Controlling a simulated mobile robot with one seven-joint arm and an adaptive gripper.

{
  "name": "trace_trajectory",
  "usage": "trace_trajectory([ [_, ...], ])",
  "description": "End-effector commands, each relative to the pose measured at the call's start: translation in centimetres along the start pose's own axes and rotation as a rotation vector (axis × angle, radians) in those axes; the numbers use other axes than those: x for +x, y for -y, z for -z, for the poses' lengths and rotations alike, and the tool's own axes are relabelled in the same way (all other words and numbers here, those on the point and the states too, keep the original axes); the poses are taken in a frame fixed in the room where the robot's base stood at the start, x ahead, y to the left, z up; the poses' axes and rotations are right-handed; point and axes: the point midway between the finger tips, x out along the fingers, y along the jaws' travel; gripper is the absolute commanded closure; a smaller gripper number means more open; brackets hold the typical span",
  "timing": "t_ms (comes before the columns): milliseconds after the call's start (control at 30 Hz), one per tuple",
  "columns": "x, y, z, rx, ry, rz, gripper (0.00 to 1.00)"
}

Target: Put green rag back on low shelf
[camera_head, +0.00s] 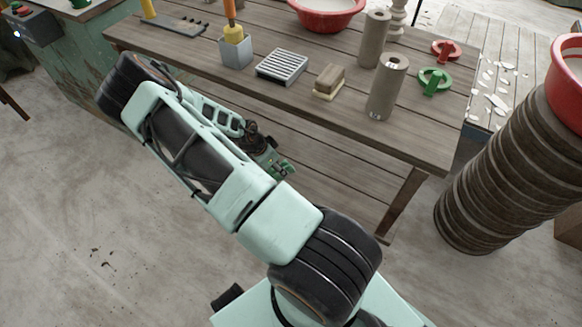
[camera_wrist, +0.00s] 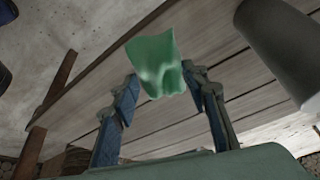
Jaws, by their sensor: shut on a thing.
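The green rag (camera_wrist: 155,62) hangs crumpled between the two fingers of my gripper (camera_wrist: 162,82) in the wrist view, and my gripper is shut on it. In the head view my gripper (camera_head: 280,165) is at the table's front side, below the tabletop, with a bit of green at its tip. The low shelf (camera_head: 335,190) of grey-brown planks shows under the table there. Its planks (camera_wrist: 185,120) also fill much of the wrist view behind the rag. I cannot tell whether the rag touches the shelf.
A dark cylinder (camera_wrist: 285,45) stands near the planks. A ribbed stack (camera_head: 500,185) stands right.

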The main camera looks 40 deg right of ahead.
Motion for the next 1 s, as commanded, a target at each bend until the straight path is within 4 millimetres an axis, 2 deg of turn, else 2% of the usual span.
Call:
trace_trajectory([
  [133, 1.4, 0.0, 2.7, 0.004, 0.000, 0.001, 0.79],
  [467, 2.4, 0.0, 5.5, 0.004, -0.001, 0.001, 0.79],
  [500, 3.4, -0.1, 4.7, -0.001, 0.001, -0.001, 0.79],
  [633, 5.3, -0.1, 3.9, -0.001, 0.000, -0.001, 0.79],
  [1000, 5.6, 0.0, 3.7, 0.000, 0.000, 0.001, 0.79],
])
